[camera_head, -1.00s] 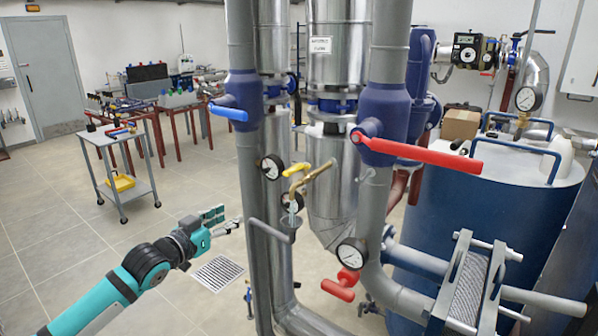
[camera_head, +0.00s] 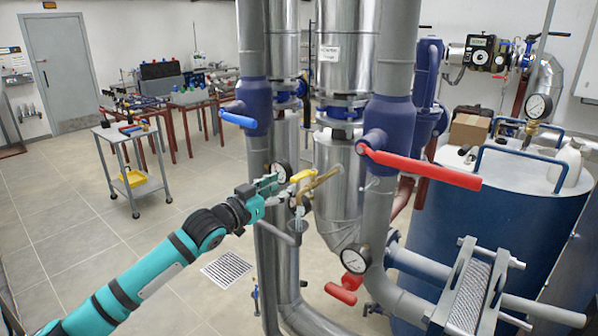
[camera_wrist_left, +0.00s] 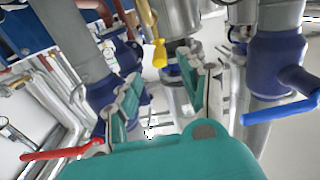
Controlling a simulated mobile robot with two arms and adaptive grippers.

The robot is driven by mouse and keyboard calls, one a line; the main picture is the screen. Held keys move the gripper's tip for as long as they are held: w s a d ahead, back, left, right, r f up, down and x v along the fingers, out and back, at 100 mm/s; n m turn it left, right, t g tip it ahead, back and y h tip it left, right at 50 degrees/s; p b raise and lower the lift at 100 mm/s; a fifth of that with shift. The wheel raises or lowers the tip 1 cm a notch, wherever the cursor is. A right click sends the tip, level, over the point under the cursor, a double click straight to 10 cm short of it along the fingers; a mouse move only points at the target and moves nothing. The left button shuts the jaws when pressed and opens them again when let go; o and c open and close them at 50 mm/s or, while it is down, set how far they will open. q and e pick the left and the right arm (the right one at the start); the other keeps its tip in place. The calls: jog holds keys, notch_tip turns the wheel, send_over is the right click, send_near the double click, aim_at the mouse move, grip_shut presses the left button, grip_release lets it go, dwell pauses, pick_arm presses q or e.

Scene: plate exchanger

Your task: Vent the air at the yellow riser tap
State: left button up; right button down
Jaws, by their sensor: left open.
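The yellow riser tap handle (camera_head: 303,175) sits on a brass valve (camera_head: 325,180) between the two grey vertical pipes, above a small grey funnel (camera_head: 296,228). My left gripper (camera_head: 275,189) is open and empty, just left of the yellow handle, with its fingers pointing toward it. The left wrist view shows the yellow handle (camera_wrist_left: 159,53) beyond the gap between the open fingertips (camera_wrist_left: 160,82). I cannot tell whether a fingertip touches the handle. My right gripper is not in view.
A blue lever (camera_head: 238,120) is on the left pipe, and a long red lever (camera_head: 420,167) on the right pipe. A pressure gauge (camera_head: 354,259) and a red handle (camera_head: 343,289) are lower down. A blue tank (camera_head: 485,235) stands right.

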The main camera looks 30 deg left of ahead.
aim_at(292, 181)
pick_arm(q)
jog(key=w, duration=0.2)
jog(key=w+p, duration=0.1)
jog(key=w, duration=0.1)
jog(key=w+p, duration=0.1)
jog(key=w, duration=0.2)
jog(key=shift+d+r, duration=0.1)
jog(key=shift+d, duration=0.2)
jog(key=shift+w, duration=0.4)
jog(key=c, duration=0.8)
grip_shut()
